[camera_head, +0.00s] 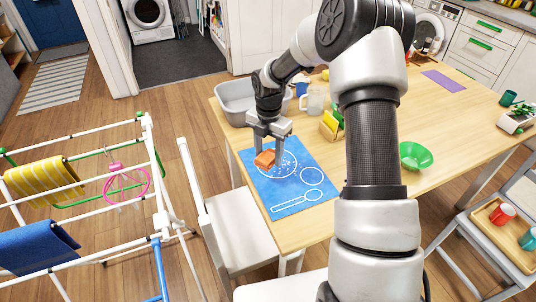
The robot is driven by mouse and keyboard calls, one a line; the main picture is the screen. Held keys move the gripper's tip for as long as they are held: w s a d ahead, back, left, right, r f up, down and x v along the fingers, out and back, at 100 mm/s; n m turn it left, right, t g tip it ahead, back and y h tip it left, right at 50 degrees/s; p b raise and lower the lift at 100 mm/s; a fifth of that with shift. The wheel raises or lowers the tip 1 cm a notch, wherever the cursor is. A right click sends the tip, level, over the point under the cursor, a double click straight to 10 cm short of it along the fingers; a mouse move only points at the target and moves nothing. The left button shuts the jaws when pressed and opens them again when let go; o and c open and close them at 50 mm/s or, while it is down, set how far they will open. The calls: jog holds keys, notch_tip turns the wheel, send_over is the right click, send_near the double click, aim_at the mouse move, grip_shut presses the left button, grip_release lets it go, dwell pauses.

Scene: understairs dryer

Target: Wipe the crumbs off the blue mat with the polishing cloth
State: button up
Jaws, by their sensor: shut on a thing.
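The blue mat (292,206) lies at the left front of the wooden table, with white outlines of round shapes and a spoon on it. Small pale and reddish crumbs (286,164) are scattered on its upper part, near the large circle. My gripper (268,150) is over the mat's upper left part, shut on the orange polishing cloth (264,159). The cloth is bunched up and low over the mat; I cannot tell whether it touches it. My gripper and the cloth hide part of the mat.
A grey basin (236,103) stands behind the mat, with a clear jug (316,102) and a yellow holder (329,126) to its right. A green bowl (415,155) is right of my arm. A chair (232,225) and drying rack (160,190) stand left of the table.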

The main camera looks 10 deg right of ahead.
jog(key=shift+w+f+n, duration=0.35)
jog(key=shift+w+n, duration=0.05)
jog(key=shift+n, duration=0.6)
jog(key=shift+f, duration=0.25)
jog(key=b, duration=0.5)
send_over(268, 177)
jog(key=shift+f, duration=2.8)
jog(key=shift+f+b, duration=0.35)
jog(key=shift+f, duration=0.65)
